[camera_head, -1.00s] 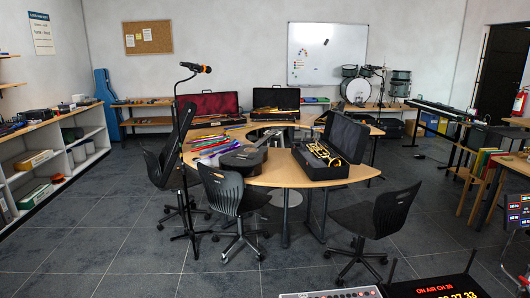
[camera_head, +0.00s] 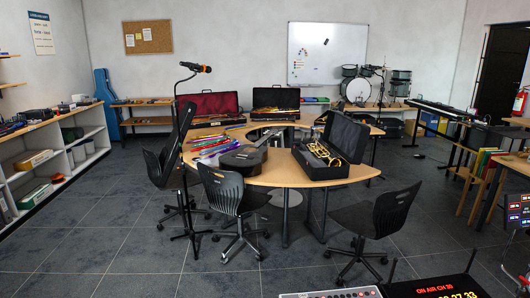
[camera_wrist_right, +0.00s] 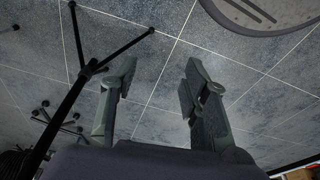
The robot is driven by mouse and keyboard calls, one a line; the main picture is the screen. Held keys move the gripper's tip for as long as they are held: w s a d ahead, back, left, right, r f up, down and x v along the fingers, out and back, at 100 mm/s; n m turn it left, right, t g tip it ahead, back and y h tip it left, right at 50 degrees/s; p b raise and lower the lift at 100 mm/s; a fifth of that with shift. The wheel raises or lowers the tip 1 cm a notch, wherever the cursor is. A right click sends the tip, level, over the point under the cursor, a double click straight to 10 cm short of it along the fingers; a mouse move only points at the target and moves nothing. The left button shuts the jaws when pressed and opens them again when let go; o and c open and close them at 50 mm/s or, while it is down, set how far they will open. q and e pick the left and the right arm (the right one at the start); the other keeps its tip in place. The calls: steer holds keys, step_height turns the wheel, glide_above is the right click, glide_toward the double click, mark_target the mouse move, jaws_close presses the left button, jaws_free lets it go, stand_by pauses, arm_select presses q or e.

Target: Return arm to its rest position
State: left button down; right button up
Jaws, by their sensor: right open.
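My right gripper (camera_wrist_right: 157,85) shows in the right wrist view with its two grey fingers apart. Nothing is between the fingers; tiled floor shows behind the gap. Neither of my grippers shows in the head view, and my left gripper is in no view.
In the head view a curved wooden table (camera_head: 275,176) holds a black guitar (camera_head: 243,158) and an open case (camera_head: 338,146) with a brass instrument. Chairs (camera_head: 375,217) and a microphone stand (camera_head: 180,130) stand before it. In the wrist view dark stand legs (camera_wrist_right: 78,90) are left of the gripper.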

steer(key=s+d+f+g, duration=0.1)
steer(key=s+d+f, duration=0.2)
steer(key=s+f, duration=1.2)
steer(key=shift+s+f, duration=0.25)
steer(key=shift+s, duration=0.55)
